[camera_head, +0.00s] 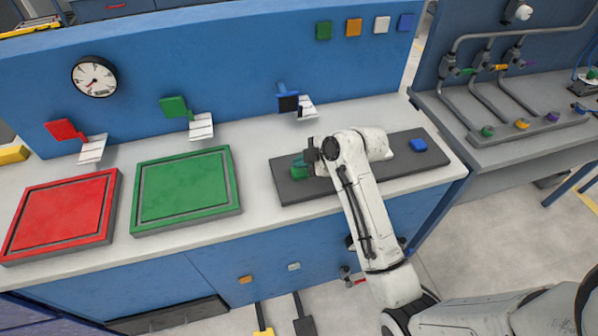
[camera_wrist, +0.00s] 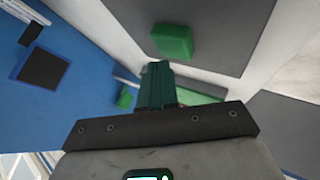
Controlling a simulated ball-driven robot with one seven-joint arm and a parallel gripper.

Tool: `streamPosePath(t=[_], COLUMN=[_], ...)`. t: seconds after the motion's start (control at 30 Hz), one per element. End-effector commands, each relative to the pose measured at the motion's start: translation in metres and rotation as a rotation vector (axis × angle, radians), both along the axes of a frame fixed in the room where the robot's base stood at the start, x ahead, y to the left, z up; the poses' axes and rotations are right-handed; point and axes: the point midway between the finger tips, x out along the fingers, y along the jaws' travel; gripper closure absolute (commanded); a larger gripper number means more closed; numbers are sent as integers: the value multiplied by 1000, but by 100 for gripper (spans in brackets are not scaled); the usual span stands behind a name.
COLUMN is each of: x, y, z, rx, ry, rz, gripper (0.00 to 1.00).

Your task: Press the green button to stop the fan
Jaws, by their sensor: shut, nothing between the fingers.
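A green button (camera_head: 298,174) sits at the left part of a dark grey plate (camera_head: 290,191) on the workbench. In the wrist view, a green block (camera_wrist: 172,42) on a dark grey surface shows just beyond my fingertips. My gripper (camera_head: 301,160) is shut and empty, its teal fingers (camera_wrist: 157,72) together. In the head view it is close above the green button and partly covers it. I cannot tell whether they touch. A second green square (camera_head: 323,30) is on the blue back wall. I cannot make out a fan in either view.
A blue button (camera_head: 418,145) is at the plate's right end. Red (camera_head: 62,214) and green (camera_head: 186,190) framed pads lie to the left. A gauge (camera_head: 94,77) and coloured flags with white cards line the wall. Pipes with valves (camera_head: 487,131) stand on another bench at right.

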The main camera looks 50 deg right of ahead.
Motion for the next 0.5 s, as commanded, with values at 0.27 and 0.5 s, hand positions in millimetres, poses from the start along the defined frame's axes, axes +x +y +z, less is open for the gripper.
streamPosePath(t=[0.27, 0.5], x=[0, 0], y=[0, 0], z=[16, 38], rx=[-1, 0], ry=[-1, -1], rz=[0, -1], gripper=[100, 100])
